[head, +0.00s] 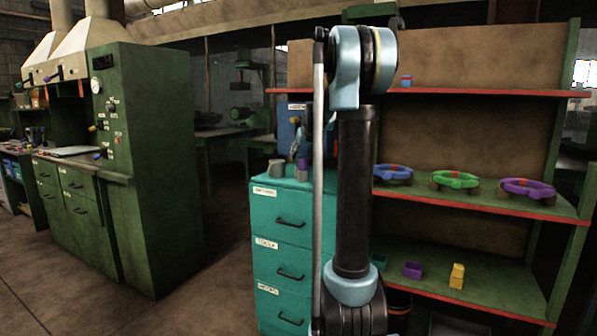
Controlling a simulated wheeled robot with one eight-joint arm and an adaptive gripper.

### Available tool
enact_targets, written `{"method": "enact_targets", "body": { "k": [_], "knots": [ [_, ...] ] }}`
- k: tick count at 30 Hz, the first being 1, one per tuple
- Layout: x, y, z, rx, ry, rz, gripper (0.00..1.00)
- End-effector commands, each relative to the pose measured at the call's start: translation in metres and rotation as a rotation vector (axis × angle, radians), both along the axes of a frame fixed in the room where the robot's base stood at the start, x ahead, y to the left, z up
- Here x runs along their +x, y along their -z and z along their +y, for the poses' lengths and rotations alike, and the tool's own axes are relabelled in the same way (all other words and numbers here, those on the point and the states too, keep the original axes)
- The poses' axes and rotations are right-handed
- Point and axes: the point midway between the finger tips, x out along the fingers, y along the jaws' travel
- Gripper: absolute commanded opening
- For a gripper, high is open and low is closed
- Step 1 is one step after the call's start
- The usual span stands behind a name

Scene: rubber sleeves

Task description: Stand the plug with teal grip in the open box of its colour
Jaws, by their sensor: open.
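I cannot make out the plug with the teal grip; it may be hidden behind my arm. A small teal box (379,262) is on the lower shelf, partly covered by my arm, so its inside does not show clearly. A small purple box (412,270) and a taller yellow item (457,276) stand to its right. Small grey and purple items (302,166) stand on the teal drawer cabinet (277,215), partly beside my arm. My upright arm fills the middle of the view. I cannot make out my gripper.
Blue (393,172), green (455,180) and purple (527,188) rings sit on the middle shelf. A grey cup (276,168) is on the cabinet's left side. A green workshop unit (145,170) stands at left, with open floor between it and the cabinet.

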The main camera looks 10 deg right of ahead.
Motion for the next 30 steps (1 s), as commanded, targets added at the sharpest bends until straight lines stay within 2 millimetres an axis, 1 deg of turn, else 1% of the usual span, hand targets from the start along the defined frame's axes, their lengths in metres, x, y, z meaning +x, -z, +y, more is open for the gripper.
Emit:
{"method": "enact_targets", "body": {
  "k": [3,7,11,16,17,18,20,21,23,24,30],
  "knots": [
    [0.011,0.013,0.003,0.000,0.000,0.000,0.52],
    [0.021,0.024,0.005,0.001,-0.001,0.000,0.52],
    [0.025,0.028,0.006,0.001,-0.001,0.000,0.52],
    [0.025,0.029,0.005,0.000,0.000,0.000,0.52],
    [0.025,0.028,0.005,0.000,0.000,0.000,0.49],
    [0.025,0.028,0.005,0.000,0.000,0.000,0.40],
    [0.025,0.028,0.005,0.000,0.000,0.000,0.27],
    [0.025,0.028,0.005,0.000,0.000,0.000,0.18],
    [0.025,0.028,0.005,0.000,0.000,0.000,0.04],
    [0.025,0.028,0.005,0.000,0.000,0.000,0.00],
    [0.025,0.028,0.005,0.000,0.000,0.000,0.00]
  ]
}}
